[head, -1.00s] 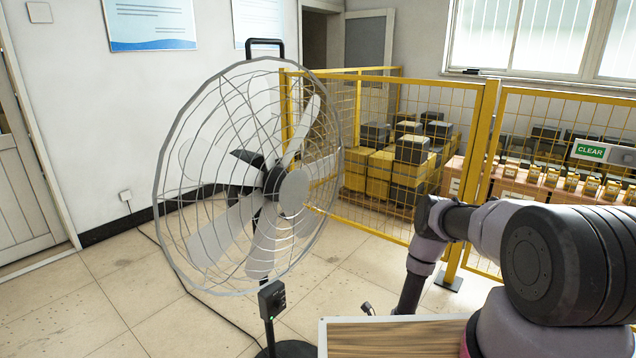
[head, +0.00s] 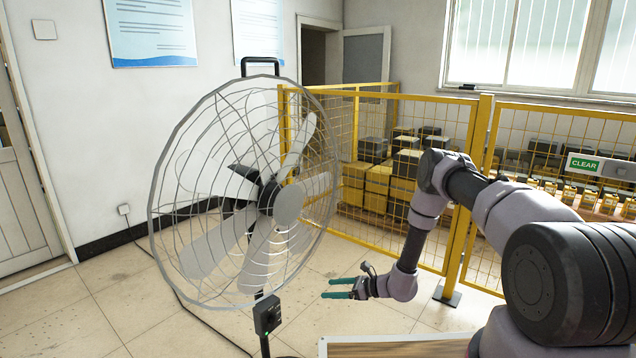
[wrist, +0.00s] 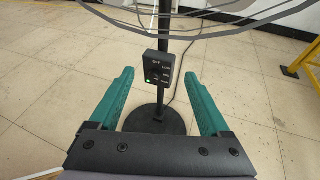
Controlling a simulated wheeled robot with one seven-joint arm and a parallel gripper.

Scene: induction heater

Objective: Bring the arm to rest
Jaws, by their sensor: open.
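My gripper (head: 338,289) has green fingers and is open and empty. In the head view it is low in the middle, pointing left toward the fan's stand. My arm (head: 420,215) bends up and over from the right, in front of the yellow fence. In the wrist view, the two fingers of my gripper (wrist: 160,98) are spread wide, with the fan's pole and control box seen between and beyond them. I see no contact with anything.
A large pedestal fan (head: 245,195) stands left of my gripper. Its control box (wrist: 158,68) has a green light and its round base (wrist: 155,122) rests on the floor. A yellow mesh fence (head: 470,180) stands behind my arm. A wooden-topped surface (head: 400,348) lies below.

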